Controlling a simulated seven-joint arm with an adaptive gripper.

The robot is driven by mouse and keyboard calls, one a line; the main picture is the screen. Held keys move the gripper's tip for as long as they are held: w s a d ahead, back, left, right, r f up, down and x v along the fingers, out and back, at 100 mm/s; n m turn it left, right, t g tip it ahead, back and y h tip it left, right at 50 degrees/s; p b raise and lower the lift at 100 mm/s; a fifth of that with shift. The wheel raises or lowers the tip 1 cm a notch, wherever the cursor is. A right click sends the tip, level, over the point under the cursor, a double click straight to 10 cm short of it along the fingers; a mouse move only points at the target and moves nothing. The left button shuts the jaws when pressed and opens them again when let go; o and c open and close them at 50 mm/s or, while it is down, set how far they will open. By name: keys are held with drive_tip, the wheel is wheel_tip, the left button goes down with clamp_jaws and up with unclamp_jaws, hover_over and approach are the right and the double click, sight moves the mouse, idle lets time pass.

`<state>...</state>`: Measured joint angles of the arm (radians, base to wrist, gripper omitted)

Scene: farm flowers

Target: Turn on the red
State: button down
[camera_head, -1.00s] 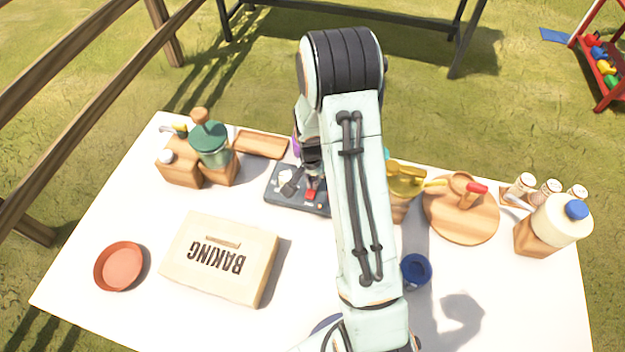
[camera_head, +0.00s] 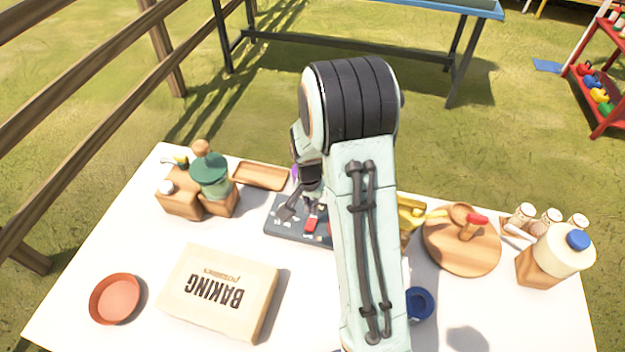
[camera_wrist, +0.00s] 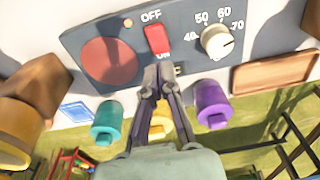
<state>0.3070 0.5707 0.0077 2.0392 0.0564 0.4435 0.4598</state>
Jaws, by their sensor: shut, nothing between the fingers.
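A red rocker switch (camera_wrist: 157,40) sits on a dark grey control panel (camera_wrist: 187,22) in the wrist view, with OFF printed above it and ON below. The red switch also shows in the head view (camera_head: 311,224), on the panel (camera_head: 283,232) at the table's back middle. My gripper (camera_wrist: 158,73) is shut and empty. Its fingertips are just below the switch in the wrist view, over the ON label, partly hiding it. I cannot tell whether they touch the panel, or which way the switch is tipped.
The panel also has a large red disc (camera_wrist: 109,60) and a white dial (camera_wrist: 217,41). Teal (camera_wrist: 107,122) and purple (camera_wrist: 211,104) pieces stand close by. A wooden tray (camera_head: 261,176), a BAKING box (camera_head: 218,293) and a round board (camera_head: 460,251) are on the table. My arm hides part of the table.

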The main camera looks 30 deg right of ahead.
wheel_tip(320, 180, up, 10)
drive_tip(key=w+d, duration=0.1)
drive_tip(key=shift+f, duration=0.15)
idle(0.4)
wheel_tip(320, 180, up, 6)
drive_tip(key=f+n+t, duration=0.1)
drive_tip(key=t, duration=0.1)
hover_over(311, 217)
drive_tip(key=a, duration=0.3)
drive_tip(key=s+a+r+n, duration=0.2)
drive_tip(key=s+a+r, duration=0.3)
drive_tip(key=a+r, duration=0.1)
drive_tip(key=s+a+f+n+g, duration=0.1)
drive_tip(key=s+a+f+n, duration=0.1)
drive_tip(key=s, duration=0.7)
drive_tip(key=s+a+f+n+g+y, duration=0.1)
drive_tip(key=s+a+f+n+g, duration=0.1)
drive_tip(key=s+n, duration=0.3)
drive_tip(key=s+a, duration=0.1)
drive_tip(key=s, duration=0.3)
drive_tip(key=shift+y, duration=0.3)
